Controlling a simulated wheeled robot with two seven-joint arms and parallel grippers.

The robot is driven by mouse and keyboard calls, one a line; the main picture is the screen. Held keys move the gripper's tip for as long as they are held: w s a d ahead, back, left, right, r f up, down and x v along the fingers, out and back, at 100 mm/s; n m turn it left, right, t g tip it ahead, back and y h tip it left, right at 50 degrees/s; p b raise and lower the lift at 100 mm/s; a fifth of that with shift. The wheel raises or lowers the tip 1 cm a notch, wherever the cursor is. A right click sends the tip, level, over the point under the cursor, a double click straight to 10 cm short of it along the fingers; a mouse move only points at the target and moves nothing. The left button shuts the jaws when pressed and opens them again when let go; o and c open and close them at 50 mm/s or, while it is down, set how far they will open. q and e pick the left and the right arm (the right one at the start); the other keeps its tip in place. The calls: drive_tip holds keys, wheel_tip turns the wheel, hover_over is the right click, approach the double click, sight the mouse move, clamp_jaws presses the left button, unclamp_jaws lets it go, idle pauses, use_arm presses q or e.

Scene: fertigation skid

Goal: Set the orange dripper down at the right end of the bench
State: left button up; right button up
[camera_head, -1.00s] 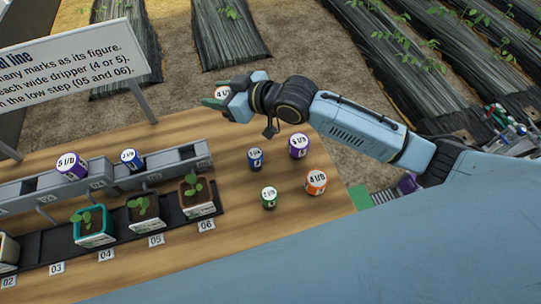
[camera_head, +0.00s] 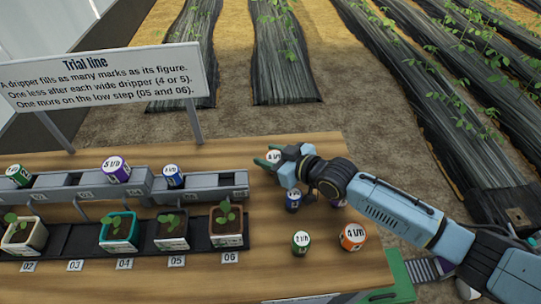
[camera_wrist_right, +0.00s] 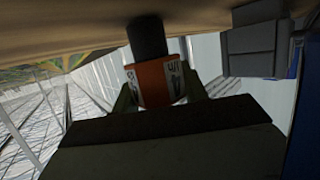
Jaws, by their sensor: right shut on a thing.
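My right gripper (camera_head: 273,158) is shut on an orange dripper (camera_wrist_right: 153,82) with a dark stub, seen in the right wrist view. In the head view only the white marked face of this dripper (camera_head: 274,156) shows clearly between the fingers. It is over the back part of the wooden bench (camera_head: 325,270), just right of the grey rail's end. A second orange dripper (camera_head: 353,237), marked 4, stands on the bench's right end. My left gripper is not in view.
Near the right end stand a green dripper (camera_head: 301,243), a blue dripper (camera_head: 293,200) and a purple dripper (camera_head: 338,203), mostly hidden by my arm. The grey rail (camera_head: 215,191) holds several drippers above potted seedlings. A sign (camera_head: 105,83) stands behind. Bare wood lies around the green dripper.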

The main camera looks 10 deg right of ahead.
sight(278, 159)
drive_tip(key=shift+f, duration=0.2)
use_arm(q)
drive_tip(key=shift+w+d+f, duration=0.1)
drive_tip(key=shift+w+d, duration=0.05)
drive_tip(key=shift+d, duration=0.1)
use_arm(e)
drive_tip(key=o, duration=1)
drive_tip(key=shift+r, duration=0.15)
drive_tip(key=shift+s+d+r, duration=0.15)
drive_tip(key=shift+d, duration=0.05)
drive_tip(key=p+v, duration=0.1)
drive_tip(key=v, duration=0.4)
drive_tip(key=shift+s+d, duration=0.2)
drive_tip(key=shift+d, duration=0.05)
drive_tip(key=shift+s+d+r+p, duration=0.3)
drive_tip(key=shift+s+d+p, duration=0.1)
drive_tip(key=shift+s, duration=0.1)
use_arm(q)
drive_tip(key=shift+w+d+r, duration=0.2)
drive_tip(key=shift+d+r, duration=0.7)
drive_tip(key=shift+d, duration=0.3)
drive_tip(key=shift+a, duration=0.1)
